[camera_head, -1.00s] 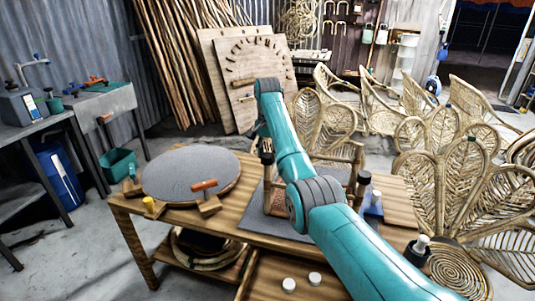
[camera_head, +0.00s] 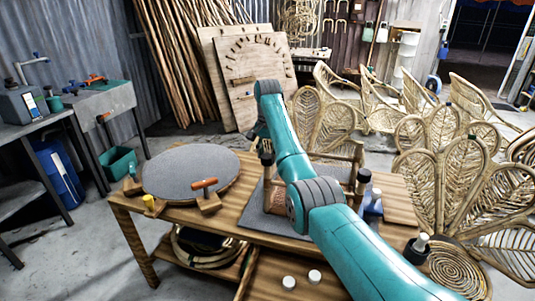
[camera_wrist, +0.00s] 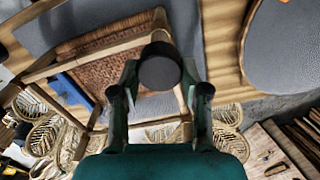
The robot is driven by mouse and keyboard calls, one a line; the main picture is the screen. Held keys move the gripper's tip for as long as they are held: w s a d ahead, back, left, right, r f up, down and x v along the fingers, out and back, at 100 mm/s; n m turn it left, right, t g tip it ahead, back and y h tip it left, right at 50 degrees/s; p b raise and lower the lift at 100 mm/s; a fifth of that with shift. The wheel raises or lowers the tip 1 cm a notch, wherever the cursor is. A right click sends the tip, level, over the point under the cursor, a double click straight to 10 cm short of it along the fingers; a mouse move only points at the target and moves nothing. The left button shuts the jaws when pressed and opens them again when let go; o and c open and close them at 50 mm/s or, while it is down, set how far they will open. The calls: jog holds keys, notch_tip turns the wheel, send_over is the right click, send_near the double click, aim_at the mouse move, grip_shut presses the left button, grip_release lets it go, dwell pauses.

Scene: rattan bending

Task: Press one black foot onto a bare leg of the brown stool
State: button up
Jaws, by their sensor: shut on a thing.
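The brown stool lies upturned on the worktable, its woven seat (camera_wrist: 105,48) down and its legs pointing up. In the head view, its frame (camera_head: 335,157) shows partly behind my arm. My gripper (camera_wrist: 160,76) is shut on a round black foot (camera_wrist: 160,66), one finger on each side. The foot is over the end of a stool leg in the wrist view and hides that end. I cannot tell whether the two touch.
A round grey board (camera_head: 190,172) and an orange-handled tool (camera_head: 205,190) are on the table left of the stool. A blue item (camera_head: 373,208) stands to its right. Two white caps (camera_head: 289,283) (camera_head: 314,277) sit in front, lower down. Rattan chairs (camera_head: 450,190) crowd the right.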

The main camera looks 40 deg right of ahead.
jog(key=shift+f, duration=0.45)
dwell(0.5)
jog(key=o, duration=1)
